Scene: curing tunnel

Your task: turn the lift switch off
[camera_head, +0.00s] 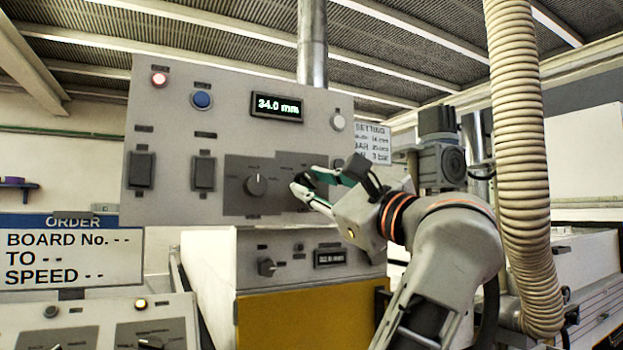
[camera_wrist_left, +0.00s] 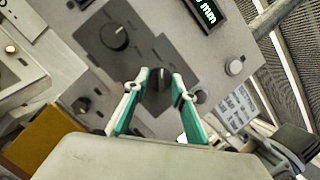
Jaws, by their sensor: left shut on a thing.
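A grey control panel (camera_head: 240,110) fills the middle of the head view. My left gripper (camera_head: 308,186) is at its lower right part. In the left wrist view its fingers (camera_wrist_left: 160,77) stand either side of a small dark rotary switch (camera_wrist_left: 158,74) on a dark grey plate and are shut on it. The fingers hide most of this switch in the head view. A larger round knob (camera_head: 256,186) is just left of it and also shows in the left wrist view (camera_wrist_left: 115,36). The labels are too small to read, so I cannot tell which control is the lift switch.
The display (camera_head: 277,106) reads 34.0 mm. Two dark rocker switches (camera_head: 141,170) (camera_head: 204,172) are on the panel's left. A blue button (camera_head: 202,100) and a lit pinkish lamp (camera_head: 159,79) sit above. A ribbed hose (camera_head: 520,150) hangs at the right, near my arm.

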